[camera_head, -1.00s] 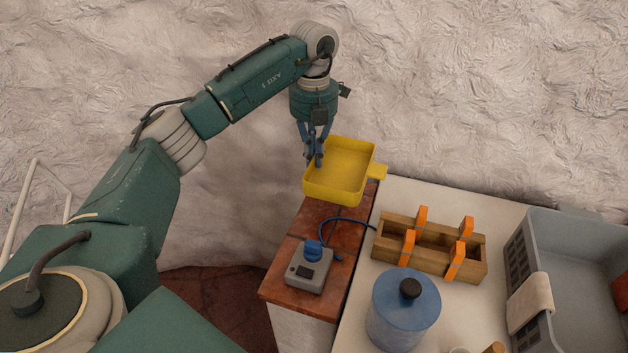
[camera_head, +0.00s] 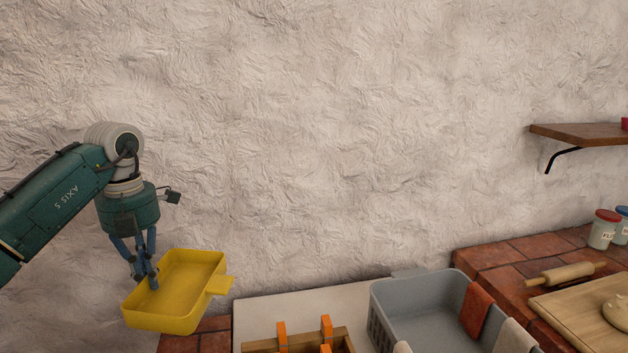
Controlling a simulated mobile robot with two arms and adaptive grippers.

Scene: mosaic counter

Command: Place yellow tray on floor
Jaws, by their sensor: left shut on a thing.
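The yellow tray (camera_head: 190,285) is a shallow open box with a tab handle on its right side. It is at the lower left of the head view, over or at the reddish tiled counter end (camera_head: 200,342); I cannot tell whether it touches the tiles. My left gripper (camera_head: 150,278) points down and is shut on the tray's left wall. The tray looks empty. The floor is not in view. My right gripper is not in view.
A wooden caddy with orange clips (camera_head: 300,342) and a grey basin (camera_head: 425,305) with cloths sit to the right on the white surface (camera_head: 260,312). Further right are a rolling pin (camera_head: 565,274), a wooden board (camera_head: 575,312) and jars (camera_head: 604,230). A wall shelf (camera_head: 580,134) hangs above.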

